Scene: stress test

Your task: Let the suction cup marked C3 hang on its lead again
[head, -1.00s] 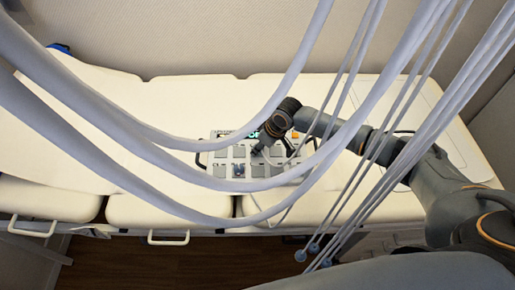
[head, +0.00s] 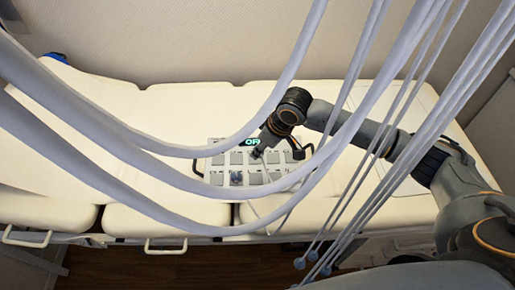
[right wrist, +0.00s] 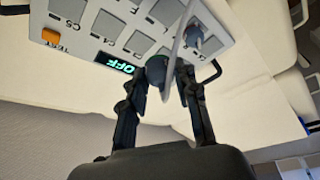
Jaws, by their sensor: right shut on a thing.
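My right gripper (right wrist: 160,80) is shut on a dark grey-blue suction cup (right wrist: 156,70) with a pale lead (right wrist: 181,32) running from it. I cannot read a mark on this cup. In the head view my right gripper (head: 258,153) is over the grey panel (head: 209,177), which lies on the couch. The panel (right wrist: 100,50) has labelled pads, a green display (right wrist: 121,65) reading OFF and an orange TEST button (right wrist: 51,36). Another cup (right wrist: 194,37) sits on a pad; in the head view a dark cup (head: 236,178) shows there. My left gripper is not in view.
Thick pale tubes (head: 140,155) sweep across the head view in front of the panel. Thin leads (head: 405,165) hang at the right, with several cups (head: 300,263) at their lower ends by the near couch edge. The cream couch (head: 130,100) is clear left of the panel.

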